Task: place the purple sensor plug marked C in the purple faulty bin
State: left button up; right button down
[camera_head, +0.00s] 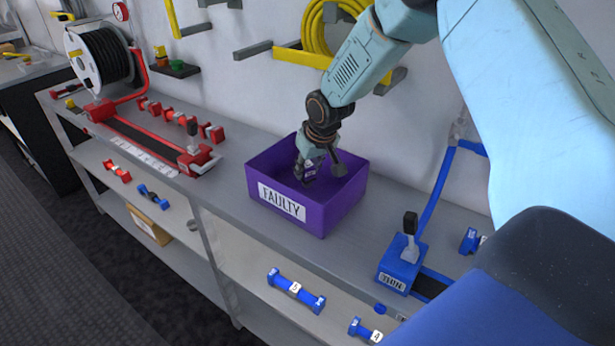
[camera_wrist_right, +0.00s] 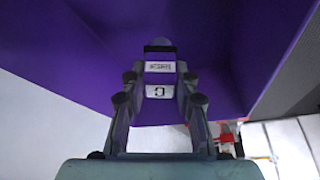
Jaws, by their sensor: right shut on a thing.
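The purple faulty bin (camera_head: 318,218) stands on the grey bench, its white FAULTY label facing the front. My right gripper (camera_head: 309,172) reaches down into the bin's opening and is shut on the purple sensor plug (camera_wrist_right: 160,68). In the right wrist view the plug sits between the fingers of my right gripper (camera_wrist_right: 160,95), with a white label and a letter C that shows upside down. The bin's purple walls (camera_wrist_right: 60,60) surround it in that view. Whether the plug touches the bin floor cannot be told. My left gripper is not in view.
A red rack (camera_head: 150,145) with a cable reel (camera_head: 100,58) stands to the left. A blue lever unit (camera_head: 402,262) stands to the right of the bin. Blue plugs (camera_head: 296,290) lie on the lower shelf. Yellow brackets and hose (camera_head: 325,30) hang on the wall behind.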

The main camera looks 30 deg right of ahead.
aim_at(308, 177)
jog(key=f, duration=0.3)
jog(key=shift+w+d+f, duration=0.1)
jog(key=shift+w+d, duration=0.05)
jog(key=shift+d, duration=0.05)
jog(key=shift+a, duration=0.15)
jog(key=c, duration=1.3)
grip_release()
jog(key=shift+f, duration=0.1)
jog(key=shift+o, duration=1.4)
jog(key=shift+f, duration=0.1)
jog(key=v, duration=1.2)
jog(key=shift+r+p, duration=0.3)
jog(key=shift+p, duration=0.15)
